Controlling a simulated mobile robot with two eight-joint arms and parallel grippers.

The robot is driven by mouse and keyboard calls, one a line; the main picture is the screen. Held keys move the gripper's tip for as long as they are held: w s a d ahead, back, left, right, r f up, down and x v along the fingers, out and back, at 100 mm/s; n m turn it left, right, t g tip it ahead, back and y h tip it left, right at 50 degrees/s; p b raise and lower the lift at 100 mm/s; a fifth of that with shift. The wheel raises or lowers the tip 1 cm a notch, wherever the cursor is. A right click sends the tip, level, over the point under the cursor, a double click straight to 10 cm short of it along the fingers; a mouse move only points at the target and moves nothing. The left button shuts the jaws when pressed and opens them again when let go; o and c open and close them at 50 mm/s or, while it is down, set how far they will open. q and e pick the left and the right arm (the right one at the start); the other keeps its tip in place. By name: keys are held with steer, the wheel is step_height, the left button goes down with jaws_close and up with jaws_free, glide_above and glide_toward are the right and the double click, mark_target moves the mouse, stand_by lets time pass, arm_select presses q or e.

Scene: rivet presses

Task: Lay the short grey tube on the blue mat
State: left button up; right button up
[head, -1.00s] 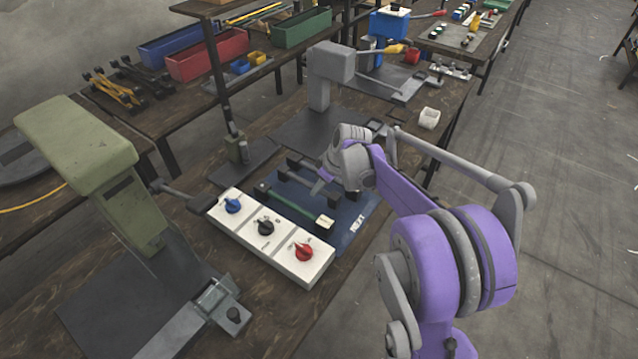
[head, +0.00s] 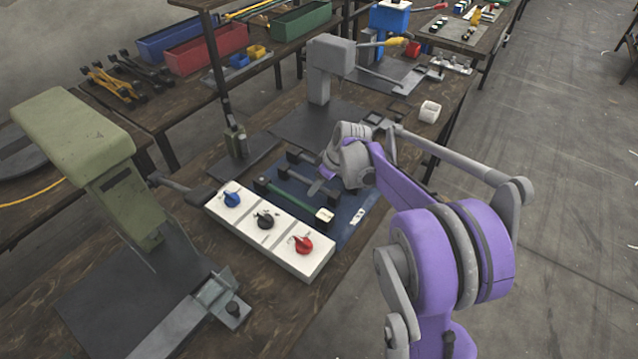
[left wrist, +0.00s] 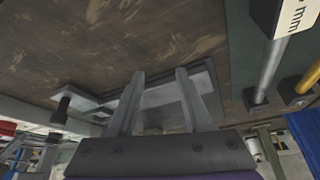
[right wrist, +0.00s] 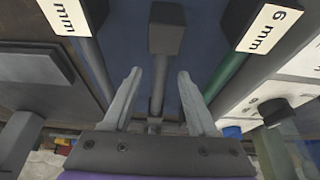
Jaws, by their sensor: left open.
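The blue mat (head: 355,203) lies on the bench beyond the white knob panel. A grey tube with dark end blocks (right wrist: 158,78) is over the mat in the right wrist view. My right gripper (head: 318,188) is low over the mat. In the right wrist view its fingers (right wrist: 157,77) are apart, one on each side of this tube, with gaps visible. Whether the tube touches the mat is unclear. My left gripper (left wrist: 158,76) is open and empty, out of the head view. A labelled grey tube (left wrist: 280,58) is at its right.
A green tube (head: 292,203) labelled 6 mm lies beside the grey one. The white knob panel (head: 270,240) borders the mat in front. A green press (head: 125,195) stands left, a grey press (head: 320,75) behind. A small white box (head: 429,111) sits near the bench edge.

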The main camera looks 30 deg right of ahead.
arm_select(q)
steer(key=shift+w+r+p, duration=0.1)
steer(key=shift+r+p, duration=0.35)
steer(key=shift+r, duration=0.05)
arm_select(e)
steer(key=v, duration=1)
steer(key=shift+s+r, duration=0.15)
steer(key=shift+r, duration=0.2)
arm_select(q)
steer(key=r+p, duration=0.2)
steer(key=r, duration=0.1)
steer(key=shift+w+p, duration=0.3)
steer(key=shift+p, duration=0.05)
steer(key=r+p, duration=0.2)
steer(key=r, duration=0.1)
steer(key=shift+w, duration=0.4)
arm_select(e)
steer(key=s+a+f+m+h, duration=0.1)
steer(key=s+a+m, duration=0.1)
steer(key=s+a, duration=0.7)
steer(key=s+a+f+m+t, duration=0.1)
steer(key=s+a+m, duration=0.1)
steer(key=s+a, duration=0.7)
steer(key=s, duration=0.3)
steer(key=shift+s+f+m+h, duration=0.25)
steer(key=shift+f+m+h, duration=0.05)
steer(key=shift+h, duration=0.1)
